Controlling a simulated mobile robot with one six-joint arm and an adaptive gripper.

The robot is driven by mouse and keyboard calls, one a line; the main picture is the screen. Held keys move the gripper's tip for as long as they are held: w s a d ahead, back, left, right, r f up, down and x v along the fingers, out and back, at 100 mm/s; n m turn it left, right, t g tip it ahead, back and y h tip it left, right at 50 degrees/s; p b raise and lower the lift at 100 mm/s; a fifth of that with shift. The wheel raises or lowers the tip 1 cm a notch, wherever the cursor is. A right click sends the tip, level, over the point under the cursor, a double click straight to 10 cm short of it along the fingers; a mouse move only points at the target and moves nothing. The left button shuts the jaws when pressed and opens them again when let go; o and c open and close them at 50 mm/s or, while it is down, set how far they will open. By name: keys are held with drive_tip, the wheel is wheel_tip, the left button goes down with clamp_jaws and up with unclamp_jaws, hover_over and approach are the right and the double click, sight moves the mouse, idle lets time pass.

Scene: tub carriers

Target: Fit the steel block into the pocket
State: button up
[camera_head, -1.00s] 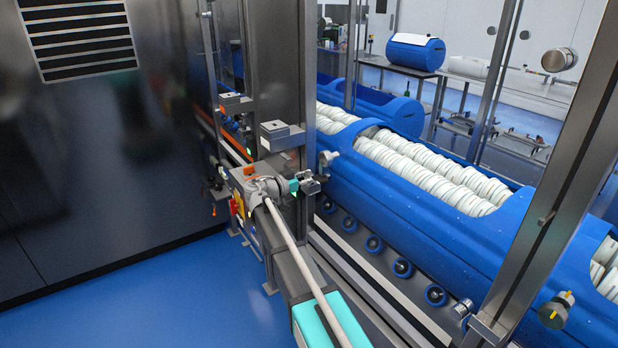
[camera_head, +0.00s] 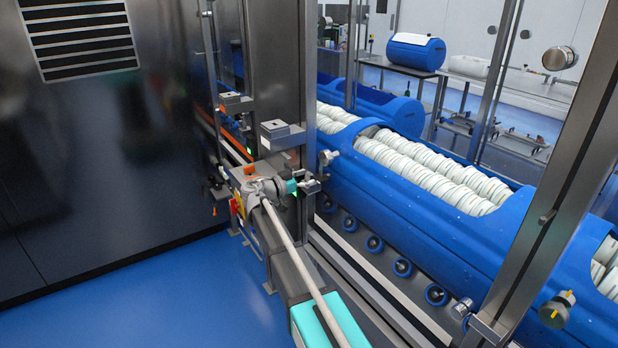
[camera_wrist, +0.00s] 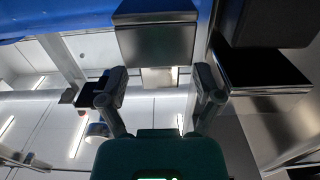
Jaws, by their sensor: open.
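My gripper (camera_head: 311,186) is at the end of my arm beside the steel post, below a bracket. In the wrist view its two fingers (camera_wrist: 159,92) are spread, with nothing held between them. A steel block-like piece with a dark face (camera_wrist: 156,42) is straight ahead of the fingers, apart from them; a smaller pale steel piece (camera_wrist: 158,77) shows at its lower edge. In the head view a small steel block (camera_head: 274,127) rests on a steel bracket (camera_head: 287,138) above my gripper. A similar block (camera_head: 231,98) sits on a farther bracket. I cannot make out the pocket.
A long blue carrier (camera_head: 400,195) with rows of white rings lies to the right, above blue rollers (camera_head: 374,245). A steel frame post (camera_head: 545,190) stands at the right front. A dark cabinet (camera_head: 100,150) fills the left. The blue floor (camera_head: 150,300) is clear.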

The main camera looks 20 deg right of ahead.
drive_tip(key=v, duration=0.7)
idle(0.9)
drive_tip(key=s+d+f+n+g+y+p, duration=0.1)
drive_tip(key=s+d+f+n+g+y, duration=0.15)
drive_tip(key=s+f+n+y, duration=0.4)
drive_tip(key=s+d+f+n+g+y+p, duration=0.1)
drive_tip(key=s+d+f+g+y+p, duration=0.2)
drive_tip(key=s, duration=0.6)
drive_tip(key=s+a+f+n+y, duration=0.2)
drive_tip(key=s+n+y, duration=0.1)
drive_tip(key=s, duration=0.3)
drive_tip(key=s+a+f+n+y, duration=0.2)
drive_tip(key=s+a+n+y, duration=0.1)
drive_tip(key=s, duration=0.4)
drive_tip(key=shift+s+a+n+y+p, duration=0.2)
drive_tip(key=shift+n+y+p, duration=0.25)
drive_tip(key=shift+y, duration=0.4)
